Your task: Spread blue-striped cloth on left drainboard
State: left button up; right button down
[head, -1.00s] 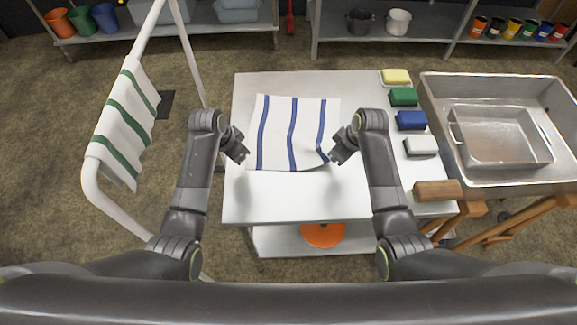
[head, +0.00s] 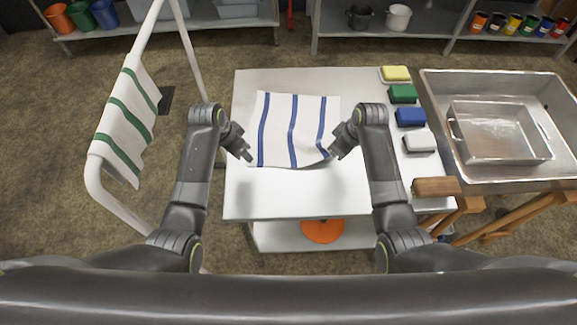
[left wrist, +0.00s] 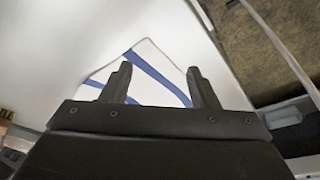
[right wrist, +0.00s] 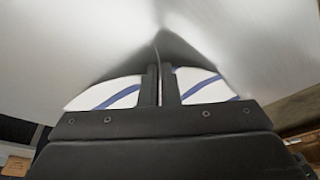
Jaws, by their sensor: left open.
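The white cloth with blue stripes (head: 292,125) lies mostly flat on the pale drainboard (head: 285,196), its lower right corner slightly raised. My left gripper (head: 248,156) is open beside the cloth's lower left corner; in the left wrist view the cloth (left wrist: 150,72) shows beyond and between the spread fingers (left wrist: 160,78). My right gripper (head: 331,154) is at the lower right corner. In the right wrist view its fingers (right wrist: 160,82) are close together, with cloth (right wrist: 200,85) on both sides, so it appears to pinch the corner.
A green-striped cloth (head: 127,115) hangs on a white rail at left. Coloured sponges and a wooden-backed brush (head: 436,187) line the drainboard's right side. A metal sink with a pan (head: 500,133) stands at right. The drainboard's front is clear.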

pick_arm(q)
jog(key=shift+c, duration=1)
jog(key=shift+s+f+h, duration=0.3)
jog(key=shift+s+f, duration=0.05)
jog(key=shift+f, duration=0.05)
jog(key=shift+c, duration=0.5)
jog(key=s+t+h, duration=0.1)
jog(key=s+f+t+h, duration=0.1)
jog(key=s+m+h, duration=0.1)
jog(key=shift+s+a+f+t+h, duration=0.2)
jog(key=shift+a+f+t+h, duration=0.1)
jog(key=shift+a+f+t, duration=0.1)
jog(key=s+a+t, duration=0.1)
jog(key=s+a+r+t+h, duration=0.1)
jog(key=s+t, duration=0.1)
jog(key=shift+s+a+r+n+h, duration=0.1)
jog(key=shift+s+a+n+h, duration=0.05)
jog(key=shift+a+n+h, duration=0.2)
jog(key=shift+s+a+r+n+t, duration=0.25)
jog(key=shift+s+a+t, duration=0.05)
jog(key=shift+a+t, duration=0.2)
jog(key=shift+x, duration=4.95)
jog(key=shift+r, duration=0.1)
jog(key=shift+c, duration=0.4)
grip_shut()
